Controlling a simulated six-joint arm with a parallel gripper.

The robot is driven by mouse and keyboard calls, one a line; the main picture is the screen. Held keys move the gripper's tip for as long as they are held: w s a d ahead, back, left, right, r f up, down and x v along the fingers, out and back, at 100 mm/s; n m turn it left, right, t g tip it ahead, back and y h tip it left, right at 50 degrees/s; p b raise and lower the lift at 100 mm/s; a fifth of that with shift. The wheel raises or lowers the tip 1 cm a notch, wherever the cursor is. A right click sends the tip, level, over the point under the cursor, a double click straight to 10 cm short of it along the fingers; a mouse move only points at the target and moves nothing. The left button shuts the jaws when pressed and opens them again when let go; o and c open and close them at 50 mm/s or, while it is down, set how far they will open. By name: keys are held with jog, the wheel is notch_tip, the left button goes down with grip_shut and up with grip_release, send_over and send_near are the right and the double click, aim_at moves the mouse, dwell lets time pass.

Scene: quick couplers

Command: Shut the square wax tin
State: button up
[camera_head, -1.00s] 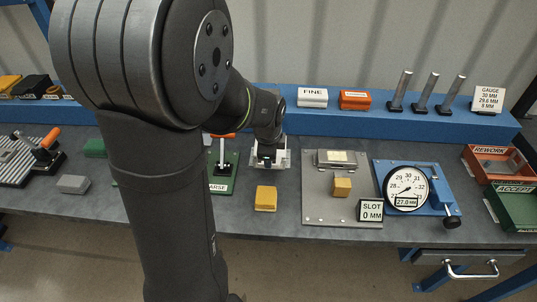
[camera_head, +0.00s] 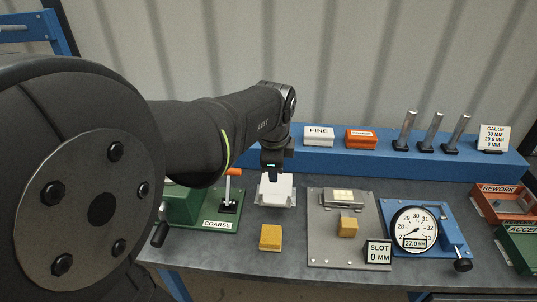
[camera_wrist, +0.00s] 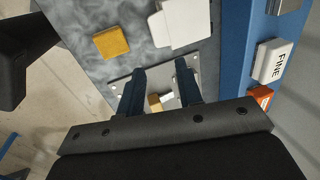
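No thing in view is labelled as the square wax tin. The likeliest is the white, squarish open-looking piece (camera_head: 275,190) on the bench, right of the green COARSE fixture. It also shows at the top of the wrist view (camera_wrist: 185,22); whether its lid is up I cannot tell. My gripper (camera_head: 272,168) hangs just above and behind it in the head view. In the wrist view my gripper's two dark fingers (camera_wrist: 160,70) are spread, with nothing held between them. A yellow block (camera_head: 270,237) lies in front of the white piece.
A grey plate (camera_head: 325,245) with a metal box and small yellow block lies to the right. Beyond it is a blue dial gauge (camera_head: 447,235). The COARSE fixture (camera_head: 185,205) is at left. A blue shelf (camera_head: 390,165) with FINE block and posts runs behind.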

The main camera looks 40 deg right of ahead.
aim_at(274, 200)
jog(key=v, duration=0.3)
jog(key=shift+r, duration=0.3)
jog(key=shift+n, duration=0.3)
grip_shut()
jog(key=w+d+f+n, duration=0.1)
jog(key=f+n, duration=0.4)
jog(key=w+d+f+n+g+y, duration=0.1)
jog(key=f+n, duration=0.5)
jog(key=w+d+f+n+g+y, duration=0.1)
jog(key=f+n, duration=0.5)
jog(key=shift+w, duration=0.1)
